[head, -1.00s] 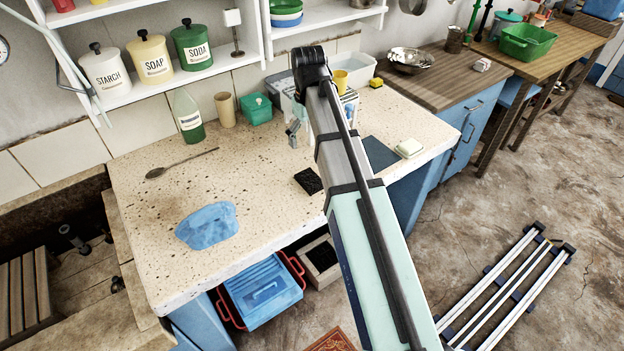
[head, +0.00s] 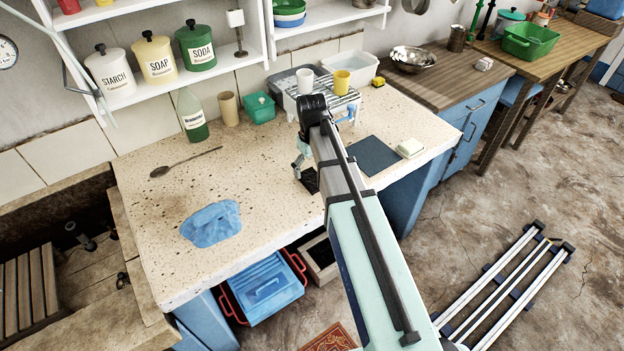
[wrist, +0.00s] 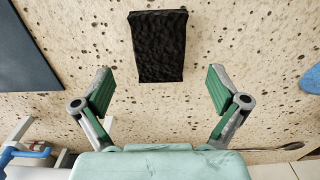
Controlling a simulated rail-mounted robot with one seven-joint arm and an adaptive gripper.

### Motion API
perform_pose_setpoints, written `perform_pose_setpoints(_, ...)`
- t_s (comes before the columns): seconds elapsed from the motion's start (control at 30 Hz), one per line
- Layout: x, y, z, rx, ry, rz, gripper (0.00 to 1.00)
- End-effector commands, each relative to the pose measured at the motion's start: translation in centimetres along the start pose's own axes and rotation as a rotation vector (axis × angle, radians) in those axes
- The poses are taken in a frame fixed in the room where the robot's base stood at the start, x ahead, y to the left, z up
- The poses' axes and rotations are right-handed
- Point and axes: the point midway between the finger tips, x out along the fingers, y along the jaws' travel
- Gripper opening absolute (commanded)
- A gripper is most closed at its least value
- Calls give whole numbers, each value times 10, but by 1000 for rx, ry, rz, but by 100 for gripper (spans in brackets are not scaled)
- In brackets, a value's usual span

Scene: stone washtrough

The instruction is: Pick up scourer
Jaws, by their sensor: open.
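The scourer is a black, rough-textured rectangular pad (wrist: 159,47) lying flat on the speckled stone counter. In the head view the scourer (head: 311,181) is partly hidden behind my arm and gripper. My gripper (wrist: 161,92) is open and empty, its green-padded fingers spread wider than the scourer. In the wrist view the scourer lies beyond the fingertips, centred between them. In the head view my gripper (head: 299,168) hangs over the counter right by the scourer; its exact height is hard to tell.
A dark flat board (head: 373,156) and a pale block (head: 410,148) lie right of my arm. A rack with cups (head: 322,97) stands behind it. A blue cloth (head: 211,224) and a spoon (head: 185,163) lie to the left. The counter (head: 258,205) between cloth and scourer is clear.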

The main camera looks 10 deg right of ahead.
Motion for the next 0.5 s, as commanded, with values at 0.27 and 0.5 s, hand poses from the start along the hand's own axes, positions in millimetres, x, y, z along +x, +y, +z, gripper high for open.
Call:
perform_pose_setpoints(0.27, 31, 0, 1, 0, -2, -1, 97)
perform_pose_setpoints(0.5, 40, 1, 1, 0, 0, 0, 97)
